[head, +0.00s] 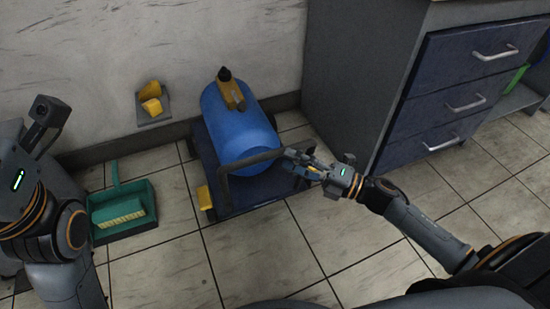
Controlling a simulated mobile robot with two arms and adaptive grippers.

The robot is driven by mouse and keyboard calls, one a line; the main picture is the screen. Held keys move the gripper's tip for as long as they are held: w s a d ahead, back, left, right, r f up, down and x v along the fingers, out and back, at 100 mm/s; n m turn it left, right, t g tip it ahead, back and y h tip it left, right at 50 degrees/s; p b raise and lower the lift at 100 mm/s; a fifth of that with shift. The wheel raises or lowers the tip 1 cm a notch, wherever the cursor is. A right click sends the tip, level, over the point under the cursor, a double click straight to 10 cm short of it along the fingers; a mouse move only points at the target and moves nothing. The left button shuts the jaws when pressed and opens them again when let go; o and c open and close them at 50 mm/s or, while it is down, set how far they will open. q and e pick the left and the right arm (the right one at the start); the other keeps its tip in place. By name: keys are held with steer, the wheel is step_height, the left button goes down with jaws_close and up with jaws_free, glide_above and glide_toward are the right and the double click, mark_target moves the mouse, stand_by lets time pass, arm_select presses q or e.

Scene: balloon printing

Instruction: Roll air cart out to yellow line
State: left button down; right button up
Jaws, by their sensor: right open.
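The air cart is a low dark-blue wheeled platform (233,205) carrying a blue tank (238,125) with a yellow and black fitting (231,90) on top. It stands against the wall beside the cabinet. A dark handle bar (250,160) crosses its near side. My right gripper (298,162) is open at the right end of the handle. I cannot tell whether the bar lies between its fingers. My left gripper (42,118) is at the left edge, away from the cart; its fingers are not clear. No yellow line shows.
A green dustpan with brush (122,212) lies on the floor left of the cart. A grey cabinet with dark-blue drawers (455,95) stands close on the right. A small yellow fixture (152,98) is on the wall. The tiled floor (275,250) in front is clear.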

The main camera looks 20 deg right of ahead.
mark_target(275, 155)
steer(key=b+x, duration=0.1)
steer(key=x, duration=0.4)
jaws_close()
